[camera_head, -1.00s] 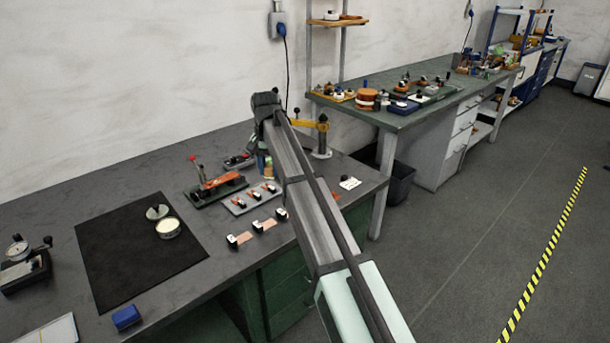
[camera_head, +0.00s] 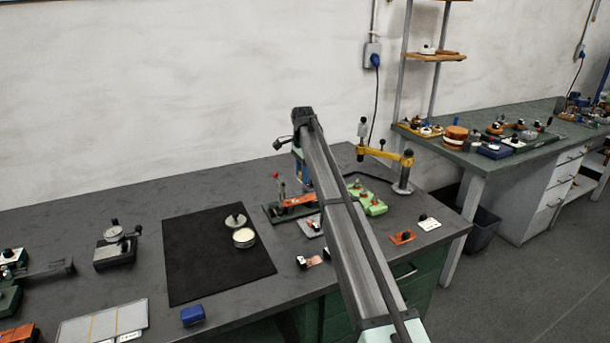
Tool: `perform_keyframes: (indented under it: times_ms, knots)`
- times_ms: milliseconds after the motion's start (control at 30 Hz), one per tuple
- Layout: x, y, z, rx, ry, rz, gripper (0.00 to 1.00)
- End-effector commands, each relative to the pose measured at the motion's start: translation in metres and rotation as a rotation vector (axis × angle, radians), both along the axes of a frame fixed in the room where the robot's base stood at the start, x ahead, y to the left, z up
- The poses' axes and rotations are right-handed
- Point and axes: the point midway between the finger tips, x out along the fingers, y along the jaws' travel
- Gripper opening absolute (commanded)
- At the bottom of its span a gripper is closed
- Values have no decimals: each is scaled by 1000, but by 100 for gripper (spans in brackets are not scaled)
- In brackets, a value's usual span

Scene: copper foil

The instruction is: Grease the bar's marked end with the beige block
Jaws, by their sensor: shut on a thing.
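My arm reaches from the lower right towards the back of the bench, and its folded end stands near the wall. My gripper (camera_head: 298,168) hangs beyond the arm, mostly hidden by it; small blue and pale parts show there. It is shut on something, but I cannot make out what. I cannot pick out the beige block with certainty. An orange bar-like piece (camera_head: 300,200) lies on a dark green fixture with a red-knobbed lever, left of the arm and close to my gripper. No mark on its end can be made out. An open round tin (camera_head: 244,238) with pale contents stands on the black mat (camera_head: 190,270).
A round lid (camera_head: 235,221) lies by the tin. A blue block (camera_head: 193,315) and a gauge (camera_head: 117,245) stand left. A green tray (camera_head: 372,203), a yellow-armed stand (camera_head: 385,155) and an orange plate (camera_head: 402,237) are right of the arm. The bench's back left is clear.

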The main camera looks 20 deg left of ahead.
Motion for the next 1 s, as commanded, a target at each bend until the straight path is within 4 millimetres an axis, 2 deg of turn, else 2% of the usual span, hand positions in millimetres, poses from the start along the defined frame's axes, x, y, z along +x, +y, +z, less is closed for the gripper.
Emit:
perform_keyframes:
  times_ms: [267, 867, 1000]
  knots:
    - [0, -1, -19, 0, 0, -1, 11]
    - [-1, -1, -77, -1, 1, 1, 11]
    - [11, -11, -79, 0, 0, -1, 11]
